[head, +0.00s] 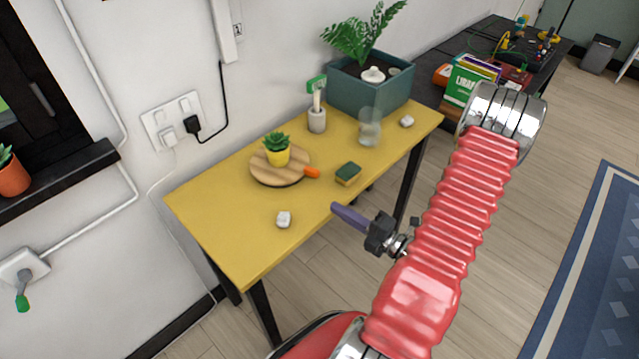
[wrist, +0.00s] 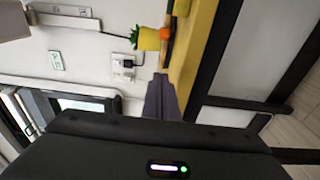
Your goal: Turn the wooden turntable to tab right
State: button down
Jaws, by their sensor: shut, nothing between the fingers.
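The round wooden turntable (head: 262,174) lies on the yellow table in the head view. Its orange tab (head: 312,172) points right. A green plant in a yellow pot (head: 277,155) stands on the turntable. In the wrist view the orange tab (wrist: 165,33) and yellow pot (wrist: 149,39) show beyond my fingertips. My gripper (head: 335,208) has purple fingers, shut and empty, at the table's front edge, apart from the turntable and to the lower right of the tab. It also shows in the wrist view (wrist: 161,77).
On the yellow table (head: 220,215) are a white block (head: 284,219), a green-and-yellow sponge (head: 348,174), a cup with a brush (head: 317,119), a clear glass (head: 369,128), another white piece (head: 407,121) and a teal planter (head: 370,88). The table's front left is mostly clear.

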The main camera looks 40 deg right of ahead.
aim_at(318, 177)
jog(key=shift+x, duration=4.85)
jog(key=d, duration=0.1)
jog(key=w+d, duration=0.1)
jog(key=shift+w+d, duration=0.3)
jog(key=shift+d, duration=0.1)
jog(key=shift+w+d, duration=0.25)
jog(key=shift+d, duration=0.25)
jog(key=shift+w+d, duration=0.15)
jog(key=shift+d, duration=0.3)
jog(key=shift+w+d, duration=0.2)
jog(key=shift+d, duration=0.3)
